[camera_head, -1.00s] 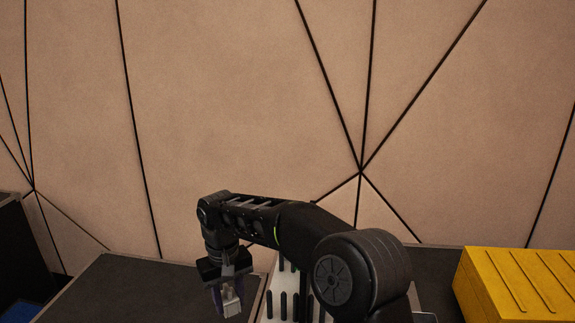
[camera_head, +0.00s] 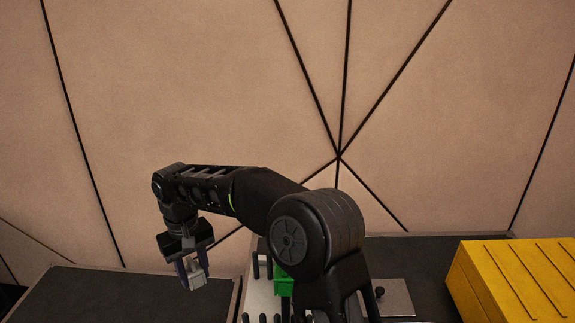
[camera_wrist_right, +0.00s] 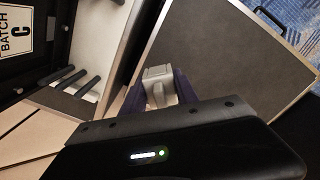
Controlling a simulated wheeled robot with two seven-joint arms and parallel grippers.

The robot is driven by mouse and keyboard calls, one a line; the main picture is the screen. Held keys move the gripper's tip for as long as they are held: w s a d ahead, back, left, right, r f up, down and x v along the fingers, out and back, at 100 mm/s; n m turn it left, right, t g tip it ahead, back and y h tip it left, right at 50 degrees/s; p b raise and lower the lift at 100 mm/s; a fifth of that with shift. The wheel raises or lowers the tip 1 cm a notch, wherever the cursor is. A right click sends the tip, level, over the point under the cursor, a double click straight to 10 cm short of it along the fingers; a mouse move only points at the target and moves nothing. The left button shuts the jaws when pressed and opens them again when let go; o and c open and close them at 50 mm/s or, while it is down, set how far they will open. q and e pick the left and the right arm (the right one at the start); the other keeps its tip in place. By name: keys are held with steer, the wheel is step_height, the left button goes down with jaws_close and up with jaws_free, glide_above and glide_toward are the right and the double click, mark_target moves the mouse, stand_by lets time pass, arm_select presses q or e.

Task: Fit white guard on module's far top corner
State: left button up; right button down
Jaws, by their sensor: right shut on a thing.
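My right gripper (camera_head: 194,277) comes in on the arm from the right and points down. It is shut on a small white guard (camera_head: 197,280), held above the dark-topped case at the lower left. In the right wrist view the white guard (camera_wrist_right: 158,86) sits between the two purplish fingers of the gripper (camera_wrist_right: 160,95), over the grey case top. I cannot tell which thing is the module; its far top corner is not identifiable. My left gripper is not in view.
A white rack with black pegs (camera_wrist_right: 70,104) is beside a "BATCH C" label (camera_wrist_right: 16,30) in the wrist view. A green block (camera_head: 284,281) is partly behind my arm. A yellow ribbed case (camera_head: 500,285) stands at the right. Dark case top (camera_head: 110,295) is bare.

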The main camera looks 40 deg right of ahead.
arm_select(q)
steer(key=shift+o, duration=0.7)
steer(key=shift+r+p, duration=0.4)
steer(key=shift+p, duration=0.05)
arm_select(e)
steer(key=shift+d+r+n, duration=0.4)
steer(key=shift+d+r, duration=0.05)
steer(key=s+d+r+n+p, duration=0.1)
steer(key=d+r+n+p, duration=0.5)
steer(key=d+n, duration=0.2)
steer(key=s+d+r+n+p, duration=0.1)
steer(key=d+r+n+p, duration=0.5)
steer(key=n, duration=0.3)
steer(key=s+d+r+n+p, duration=0.1)
steer(key=d+r+n+p, duration=0.5)
steer(key=d+n, duration=0.3)
steer(key=shift+d+r, duration=0.35)
steer(key=shift+r, duration=0.1)
steer(key=shift+s+d+r+n, duration=0.15)
steer(key=shift+d+n, duration=0.2)
steer(key=shift+n, duration=0.25)
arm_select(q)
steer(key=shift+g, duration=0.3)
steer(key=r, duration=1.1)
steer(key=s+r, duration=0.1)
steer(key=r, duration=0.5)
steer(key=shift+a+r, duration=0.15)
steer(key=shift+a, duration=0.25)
arm_select(e)
steer(key=shift+f, duration=0.2)
